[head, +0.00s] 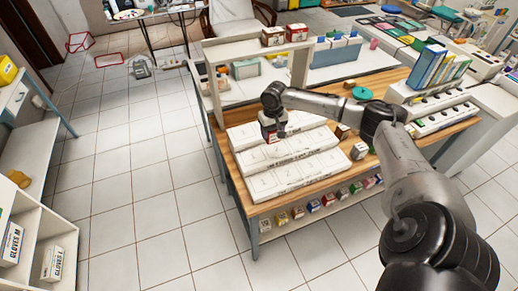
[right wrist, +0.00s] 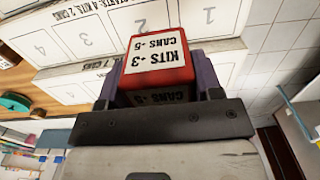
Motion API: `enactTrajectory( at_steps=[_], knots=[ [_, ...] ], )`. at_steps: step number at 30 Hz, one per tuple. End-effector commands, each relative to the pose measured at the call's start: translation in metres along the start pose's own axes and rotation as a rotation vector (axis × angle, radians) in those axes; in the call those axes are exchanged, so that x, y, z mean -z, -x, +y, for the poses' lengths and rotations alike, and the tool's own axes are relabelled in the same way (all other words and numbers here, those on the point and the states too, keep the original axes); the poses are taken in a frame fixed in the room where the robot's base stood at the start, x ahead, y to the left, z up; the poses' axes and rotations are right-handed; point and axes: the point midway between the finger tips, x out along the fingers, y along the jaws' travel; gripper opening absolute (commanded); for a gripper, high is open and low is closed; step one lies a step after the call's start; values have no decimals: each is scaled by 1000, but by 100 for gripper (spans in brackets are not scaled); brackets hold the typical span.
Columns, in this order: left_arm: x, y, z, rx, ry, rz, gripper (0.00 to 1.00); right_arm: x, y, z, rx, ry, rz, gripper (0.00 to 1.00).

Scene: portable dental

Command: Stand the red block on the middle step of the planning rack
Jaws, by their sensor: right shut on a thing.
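The red block (right wrist: 158,63) has a white label reading "KITS +3 CANS -5", upside down in the right wrist view. My right gripper (right wrist: 160,85) is shut on it, one finger at each side. In the head view, the right gripper (head: 271,117) is over the left part of the planning rack, and the block (head: 268,132) shows small beneath it. The planning rack (head: 318,166) is white and stepped, with numbered places and printed step fronts. I cannot tell whether the block touches a step. My left gripper is not in view.
The rack stands on a wooden-topped bench (head: 237,170). Several small boxes line the shelf below. Loose blocks (head: 359,151) lie at the rack's right end, and a green round item (head: 362,93) lies behind. A white shelf frame (head: 213,95) rises at the bench's left end.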

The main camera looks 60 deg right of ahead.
Motion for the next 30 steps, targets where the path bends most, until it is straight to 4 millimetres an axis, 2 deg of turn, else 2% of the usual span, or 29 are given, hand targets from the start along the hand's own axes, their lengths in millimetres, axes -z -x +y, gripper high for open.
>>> enactTrajectory(
  at_steps=[1,4,12,20,30],
  knots=[
    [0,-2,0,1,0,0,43,2,-7,-14,7,2,0,34],
    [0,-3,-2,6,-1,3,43,6,-19,-34,6,2,1,34],
    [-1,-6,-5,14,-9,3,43,11,-39,-66,2,0,0,34],
    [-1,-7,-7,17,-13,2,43,12,-46,-71,0,0,1,34],
    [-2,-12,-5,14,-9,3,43,12,-83,-71,-1,0,1,34]
  ],
)
